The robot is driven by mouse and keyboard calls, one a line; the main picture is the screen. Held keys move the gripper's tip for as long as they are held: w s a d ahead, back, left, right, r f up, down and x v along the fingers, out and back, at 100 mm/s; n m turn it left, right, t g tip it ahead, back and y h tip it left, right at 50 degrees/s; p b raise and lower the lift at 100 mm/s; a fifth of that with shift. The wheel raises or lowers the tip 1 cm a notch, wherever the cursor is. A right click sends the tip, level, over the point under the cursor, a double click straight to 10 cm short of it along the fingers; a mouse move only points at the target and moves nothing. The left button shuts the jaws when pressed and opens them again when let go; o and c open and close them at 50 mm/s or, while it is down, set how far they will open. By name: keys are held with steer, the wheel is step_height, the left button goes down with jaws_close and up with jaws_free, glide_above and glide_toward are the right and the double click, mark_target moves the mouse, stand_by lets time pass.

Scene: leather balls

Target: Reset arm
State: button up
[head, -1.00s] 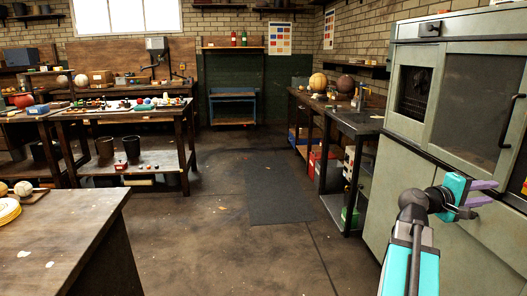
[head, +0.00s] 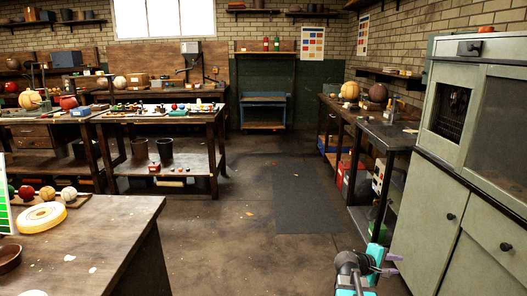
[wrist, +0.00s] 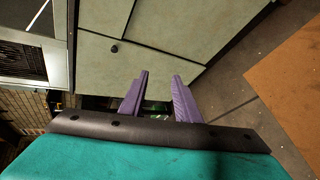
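My gripper (head: 388,264) is low at the bottom right of the head view, in front of the pale green cabinet (head: 428,205). In the wrist view my gripper (wrist: 160,95) shows its two purple fingers spread apart with nothing between them. The cabinet's lower doors (wrist: 150,60) lie beyond the fingertips. The fingers appear clear of the cabinet.
A wooden table (head: 120,225) at the lower left bears a yellow and white disc (head: 41,218) and several balls. A workbench (head: 215,120) stands behind it. A dark side bench (head: 390,135) adjoins the cabinet. The floor around the dark mat (head: 305,200) is clear.

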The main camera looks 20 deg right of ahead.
steer(key=s+a+f+n+g+y+p, duration=0.1)
steer(key=s+a+f+y+p, duration=0.2)
steer(key=a+f, duration=0.85)
steer(key=s+a+f+g+y+p, duration=0.1)
steer(key=s+a+f+y+p, duration=0.15)
steer(key=a+f, duration=0.9)
steer(key=s+a+f+m+g+y+p, duration=0.1)
steer(key=s+a+f, duration=0.4)
steer(key=s+a, duration=0.5)
steer(key=s+a+f+m+g+y+p, duration=0.1)
steer(key=s+a+f+m+g+y, duration=0.3)
steer(key=s+a, duration=0.7)
steer(key=shift+s+a+f+y, duration=0.2)
steer(key=shift+a+f+y, duration=0.45)
steer(key=shift+a+y, duration=0.5)
steer(key=shift+d, duration=0.3)
